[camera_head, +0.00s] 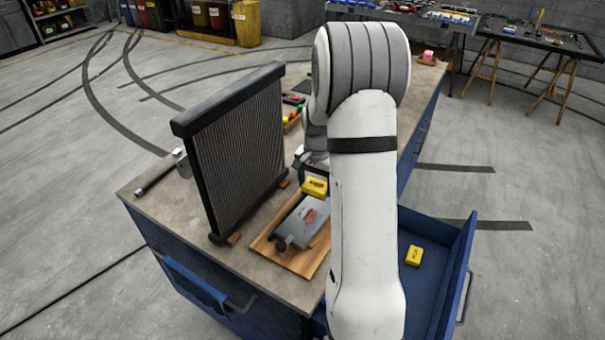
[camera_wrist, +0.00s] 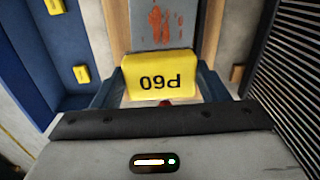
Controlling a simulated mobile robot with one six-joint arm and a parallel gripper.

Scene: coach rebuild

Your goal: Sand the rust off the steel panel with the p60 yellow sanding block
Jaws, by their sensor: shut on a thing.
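My gripper (camera_wrist: 162,84) is shut on a yellow sanding block (camera_wrist: 160,90), its P60 marking upside down in the wrist view. The block also shows in the head view (camera_head: 314,187), at the far end of the grey steel panel (camera_head: 301,226). Orange-brown rust (camera_wrist: 159,24) marks the panel just ahead of the block in the wrist view. I cannot tell whether the block touches the panel. The panel lies on a wooden board (camera_head: 262,243), with a dark clamp-like part at its near end. My arm hides part of the board's right side.
A tall radiator (camera_head: 240,150) stands on the bench close left of the board. An open blue drawer (camera_head: 447,275) sticks out at right, with a yellow block (camera_head: 413,256) in it; the wrist view shows two yellow blocks there (camera_wrist: 81,74). Small tools and a tray lie behind.

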